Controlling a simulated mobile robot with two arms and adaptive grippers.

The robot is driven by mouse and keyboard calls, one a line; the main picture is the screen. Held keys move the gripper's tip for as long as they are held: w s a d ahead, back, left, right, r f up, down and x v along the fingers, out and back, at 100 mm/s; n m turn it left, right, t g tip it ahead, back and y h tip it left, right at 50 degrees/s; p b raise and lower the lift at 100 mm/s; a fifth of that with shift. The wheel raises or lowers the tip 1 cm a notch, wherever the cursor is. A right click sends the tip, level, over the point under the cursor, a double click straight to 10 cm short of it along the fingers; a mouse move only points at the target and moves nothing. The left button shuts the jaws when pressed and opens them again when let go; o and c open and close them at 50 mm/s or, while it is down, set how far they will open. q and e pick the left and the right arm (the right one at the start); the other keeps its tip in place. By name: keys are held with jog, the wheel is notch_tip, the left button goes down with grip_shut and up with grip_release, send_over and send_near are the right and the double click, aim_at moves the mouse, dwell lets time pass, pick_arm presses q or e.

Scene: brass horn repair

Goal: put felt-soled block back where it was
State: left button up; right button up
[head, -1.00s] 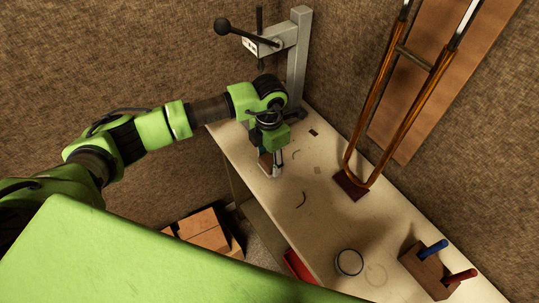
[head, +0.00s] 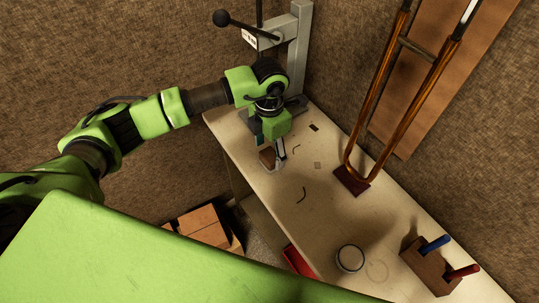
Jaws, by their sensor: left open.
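A small brown block (head: 267,158), which looks like the felt-soled block, sits on the pale workbench near its left edge. Its underside is hidden, so I cannot see any felt. My left gripper (head: 270,149) points down right at the block, with one finger on its left and a metallic one on its right. The gripper is open. I cannot tell whether the fingers touch the block. My right gripper is out of view.
A grey press (head: 299,50) with a black-knobbed lever stands behind my left arm. A brass slide (head: 377,110) rests on a dark red pad (head: 351,181). A round jar (head: 349,258) and a tool holder (head: 427,267) stand nearer. Small scraps lie mid-bench.

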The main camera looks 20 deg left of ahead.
aim_at(269, 156)
pick_arm(q)
notch_tip(269, 156, up, 10)
jog(key=b, duration=0.3)
jog(key=shift+f, duration=0.2)
